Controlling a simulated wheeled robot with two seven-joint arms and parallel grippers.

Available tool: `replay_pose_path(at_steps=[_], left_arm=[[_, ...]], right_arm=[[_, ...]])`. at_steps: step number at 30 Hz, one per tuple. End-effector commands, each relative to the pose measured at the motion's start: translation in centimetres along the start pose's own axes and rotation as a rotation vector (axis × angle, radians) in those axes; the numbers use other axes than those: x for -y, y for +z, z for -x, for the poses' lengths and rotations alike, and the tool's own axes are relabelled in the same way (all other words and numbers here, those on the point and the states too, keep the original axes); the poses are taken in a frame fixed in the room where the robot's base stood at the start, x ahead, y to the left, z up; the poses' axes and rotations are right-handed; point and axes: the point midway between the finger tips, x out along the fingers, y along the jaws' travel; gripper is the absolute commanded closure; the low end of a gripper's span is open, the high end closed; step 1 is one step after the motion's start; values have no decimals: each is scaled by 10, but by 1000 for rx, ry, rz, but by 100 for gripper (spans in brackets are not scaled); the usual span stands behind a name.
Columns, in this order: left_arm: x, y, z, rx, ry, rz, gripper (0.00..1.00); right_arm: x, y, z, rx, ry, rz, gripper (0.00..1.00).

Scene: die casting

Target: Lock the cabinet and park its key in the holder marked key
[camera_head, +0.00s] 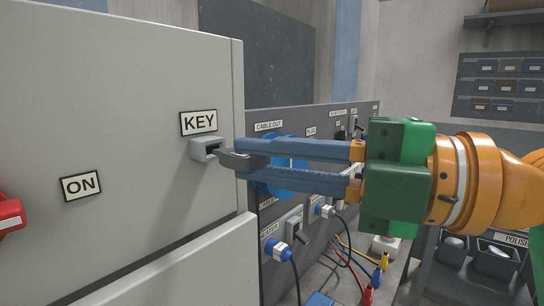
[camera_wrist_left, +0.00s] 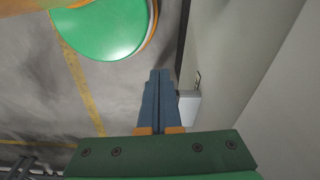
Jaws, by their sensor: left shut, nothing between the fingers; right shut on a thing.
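The cabinet (camera_head: 110,110) is the large light grey body on the left in the head view. A small grey holder (camera_head: 199,153) with a dark opening sticks out from it under the KEY label (camera_head: 198,122). My right gripper (camera_head: 238,159) is shut on the grey key (camera_head: 232,160), just right of the holder. The key's far end reaches the holder's opening; how deep it sits I cannot tell. My left gripper (camera_wrist_left: 155,75) shows only in the left wrist view, shut and empty, beside a small light box (camera_wrist_left: 189,104) on a pale wall.
A red handle (camera_head: 10,215) is at the left edge near the ON label (camera_head: 80,186). A dark panel (camera_head: 350,130) with sockets, plugs and cables stands behind my right gripper. Bins (camera_head: 492,258) are at the lower right. Floor with a yellow line (camera_wrist_left: 84,85) shows in the left wrist view.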

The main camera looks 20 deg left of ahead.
Motion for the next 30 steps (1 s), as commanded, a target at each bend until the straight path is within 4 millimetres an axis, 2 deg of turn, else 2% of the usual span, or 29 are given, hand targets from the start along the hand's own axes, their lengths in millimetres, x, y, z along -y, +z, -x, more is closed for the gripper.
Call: replay_pose_path(at_steps=[28, 29, 30], left_arm=[[0, -1, 9, 0, 0, 0, 100], [0, -1, 9, 0, 0, 0, 100], [0, -1, 9, 0, 0, 0, 100]], right_arm=[[0, 7, -23, 0, 0, 0, 100], [0, 7, -23, 0, 0, 0, 80], [0, 7, -23, 0, 0, 0, 69]])
